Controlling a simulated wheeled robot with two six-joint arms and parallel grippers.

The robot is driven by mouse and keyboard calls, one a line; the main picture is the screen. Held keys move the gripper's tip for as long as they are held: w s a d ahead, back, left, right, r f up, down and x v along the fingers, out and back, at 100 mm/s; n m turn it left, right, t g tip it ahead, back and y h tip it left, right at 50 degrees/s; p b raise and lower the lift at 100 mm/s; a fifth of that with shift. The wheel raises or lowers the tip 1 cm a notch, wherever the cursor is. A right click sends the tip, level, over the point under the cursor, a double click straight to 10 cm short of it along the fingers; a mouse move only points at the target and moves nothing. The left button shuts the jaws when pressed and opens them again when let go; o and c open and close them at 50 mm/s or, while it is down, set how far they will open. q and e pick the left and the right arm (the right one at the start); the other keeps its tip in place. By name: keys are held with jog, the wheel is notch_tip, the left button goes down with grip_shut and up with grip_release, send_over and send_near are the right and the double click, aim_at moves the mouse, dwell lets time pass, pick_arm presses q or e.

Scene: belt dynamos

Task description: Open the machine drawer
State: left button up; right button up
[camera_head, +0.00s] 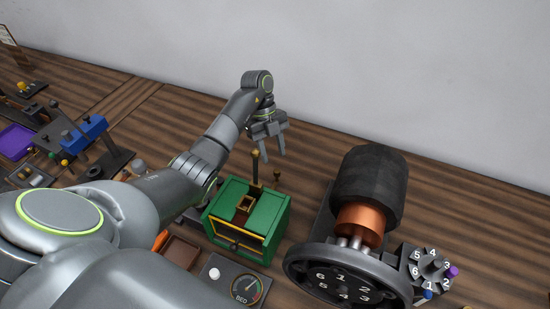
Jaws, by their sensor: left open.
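A green box-shaped machine (268,217) with yellow trim stands on the wooden table, just below the middle of the view. Its front is dark with a small knob or handle, and it looks shut. The top has a square opening with a wooden rim. My left gripper (271,154) is open and empty, with its fingers pointing down. It is above and behind the green machine in the picture, apart from it. A thin upright rod with a brass-coloured tip stands between them. My right gripper is not in view.
A large dark dynamo (368,185) with a copper band and a numbered dial stands to the right. A gauge panel (233,280) and a brown tray (181,252) lie in front of the machine. A blue-topped device (85,134) and a purple tray (16,142) are at left.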

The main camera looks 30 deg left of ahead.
pick_arm(q)
jog(key=p+v, duration=0.6)
jog(key=v, duration=0.5)
jog(key=shift+r+p, duration=0.25)
jog(key=shift+p, duration=0.15)
jog(key=shift+a, duration=0.1)
